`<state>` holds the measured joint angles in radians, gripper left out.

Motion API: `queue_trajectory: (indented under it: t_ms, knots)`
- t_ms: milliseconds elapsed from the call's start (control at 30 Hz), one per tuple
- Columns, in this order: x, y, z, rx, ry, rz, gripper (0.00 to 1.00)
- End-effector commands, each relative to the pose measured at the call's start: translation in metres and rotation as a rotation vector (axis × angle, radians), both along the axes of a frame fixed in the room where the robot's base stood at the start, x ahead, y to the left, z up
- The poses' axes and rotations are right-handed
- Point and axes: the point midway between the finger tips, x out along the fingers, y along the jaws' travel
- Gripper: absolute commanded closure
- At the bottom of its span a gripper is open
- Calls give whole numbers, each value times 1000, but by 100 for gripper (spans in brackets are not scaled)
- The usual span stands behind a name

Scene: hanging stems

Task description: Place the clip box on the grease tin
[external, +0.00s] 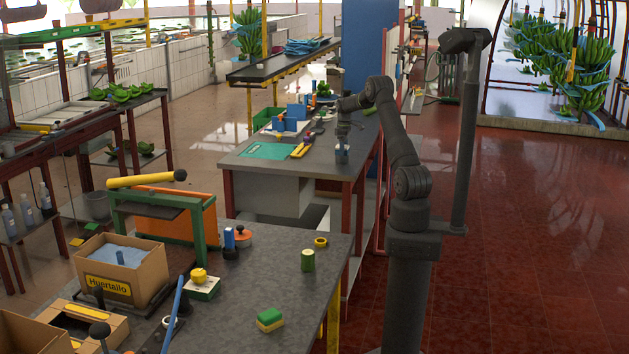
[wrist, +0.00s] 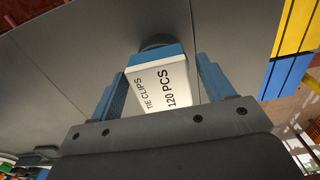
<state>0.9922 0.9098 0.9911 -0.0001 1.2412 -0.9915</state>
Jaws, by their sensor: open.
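The clip box (wrist: 163,82) is white with a blue end and reads "TIE CLIPS 120 PCS" in the wrist view. It sits between the two blue fingers of my gripper (wrist: 160,72). The jaws are open, with the fingers close to its sides; whether either touches cannot be told. A dark round thing (wrist: 157,41) shows just past the blue end, probably the grease tin. The box appears against it; the contact is hidden. In the external view my gripper (external: 342,152) points down low over the far bench, and the box is too small to make out clearly.
The far bench (external: 245,150) also holds a green mat (external: 269,151), a yellow-and-black tool (external: 301,150) and blue blocks (external: 291,125), left of my gripper. A nearer bench (external: 285,255) carries a carton (external: 122,272) and several small items. A blue panel (external: 366,45) stands behind the arm.

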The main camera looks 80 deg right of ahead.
Motion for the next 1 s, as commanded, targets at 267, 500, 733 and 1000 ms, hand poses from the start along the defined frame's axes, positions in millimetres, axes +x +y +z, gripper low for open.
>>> queue_trajectory:
  t_ms: [267, 500, 733, 1000]
  knots:
    - [1, -1, 44, -5, -3, 0, 26]
    - [0, -1, 94, -4, -3, 0, 26]
    - [0, 0, 119, -1, -1, 0, 26]
    - [0, 0, 122, 0, 0, 0, 26]
